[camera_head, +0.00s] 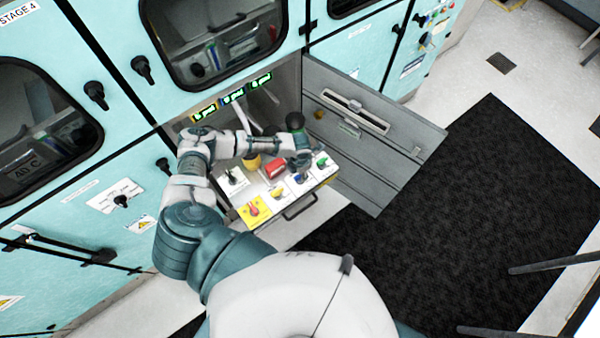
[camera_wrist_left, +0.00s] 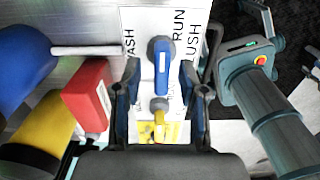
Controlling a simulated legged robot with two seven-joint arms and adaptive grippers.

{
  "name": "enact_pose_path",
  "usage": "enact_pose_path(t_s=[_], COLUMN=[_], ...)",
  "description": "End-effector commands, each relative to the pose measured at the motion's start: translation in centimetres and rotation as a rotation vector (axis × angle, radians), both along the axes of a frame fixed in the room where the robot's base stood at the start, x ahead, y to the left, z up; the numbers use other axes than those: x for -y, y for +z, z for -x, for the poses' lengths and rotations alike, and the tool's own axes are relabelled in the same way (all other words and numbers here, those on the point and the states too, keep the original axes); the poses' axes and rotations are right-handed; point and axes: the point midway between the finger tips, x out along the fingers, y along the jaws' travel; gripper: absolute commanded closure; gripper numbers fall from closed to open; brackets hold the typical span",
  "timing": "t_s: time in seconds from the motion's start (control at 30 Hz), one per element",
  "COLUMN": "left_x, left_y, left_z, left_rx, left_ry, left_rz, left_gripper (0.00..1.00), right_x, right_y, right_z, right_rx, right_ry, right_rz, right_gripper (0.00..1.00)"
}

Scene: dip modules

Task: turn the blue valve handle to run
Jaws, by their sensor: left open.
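The blue valve handle (camera_wrist_left: 162,70) stands on a white label plate in the left wrist view. Its long axis runs up and down in that picture, with "RUN" printed to its upper right. In the head view the blue handle (camera_head: 299,179) shows small on the pull-out panel, beside my left gripper (camera_head: 300,163). In the wrist view my left gripper (camera_wrist_left: 160,82) is open, with one finger on each side of the handle. Gaps seem to show on both sides; contact is hard to tell. My right gripper is not in view.
A yellow handle (camera_wrist_left: 159,120) sits just below the blue one. A red block (camera_wrist_left: 88,95), a yellow cylinder (camera_wrist_left: 38,135) and a blue rounded part (camera_wrist_left: 22,70) stand to the left. An open grey door (camera_head: 370,140) stands right of the panel. Black matting (camera_head: 470,220) covers the floor.

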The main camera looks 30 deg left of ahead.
Motion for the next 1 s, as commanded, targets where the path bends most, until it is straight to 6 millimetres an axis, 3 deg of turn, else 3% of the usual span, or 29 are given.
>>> enact_pose_path(t_s=[0.5,0.7,1.0], left_x=[-0.2,-0.2,-0.2], left_y=[9.9,11.5,11.6], left_z=[-0.1,-0.1,-0.1], left_rx=[0.003,0.001,0.0], left_ry=[0.0,0.001,0.001], left_rz=[0.001,-0.001,-0.001], left_gripper=[0.58,0.58,0.58], right_x=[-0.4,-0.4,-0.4], right_y=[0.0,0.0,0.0], right_z=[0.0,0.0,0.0], right_rx=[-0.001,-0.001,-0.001], right_ry=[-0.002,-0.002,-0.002], right_rz=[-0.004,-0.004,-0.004], right_gripper=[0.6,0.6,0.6])
